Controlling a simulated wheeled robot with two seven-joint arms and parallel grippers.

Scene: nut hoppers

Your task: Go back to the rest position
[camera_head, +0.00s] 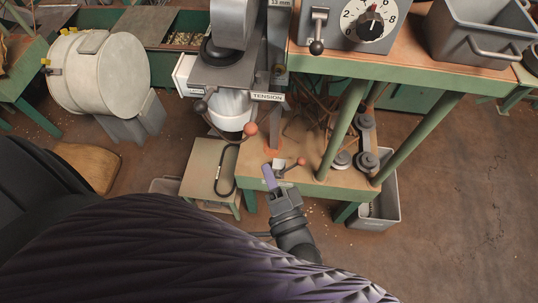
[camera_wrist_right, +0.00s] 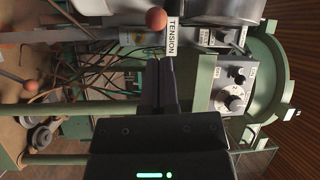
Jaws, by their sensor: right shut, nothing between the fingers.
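My right gripper (camera_head: 268,174) is shut and empty, in front of the low part of the green-framed machine in the head view. Its closed fingers also show in the right wrist view (camera_wrist_right: 157,66), where they point toward the TENSION label (camera_wrist_right: 171,38) with a red ball knob (camera_wrist_right: 156,18) beside it. In that view I cannot tell how far the fingertips are from the label. In the head view the TENSION label (camera_head: 267,97) is above the gripper. My left gripper is not in view.
A red-knobbed lever (camera_head: 301,161) is close to the right gripper. A dial box (camera_head: 362,22) and a grey bin (camera_head: 477,30) stand on the upper bench. Another bin (camera_head: 384,205) is on the floor. A white drum (camera_head: 101,76) stands left. The floor at right is clear.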

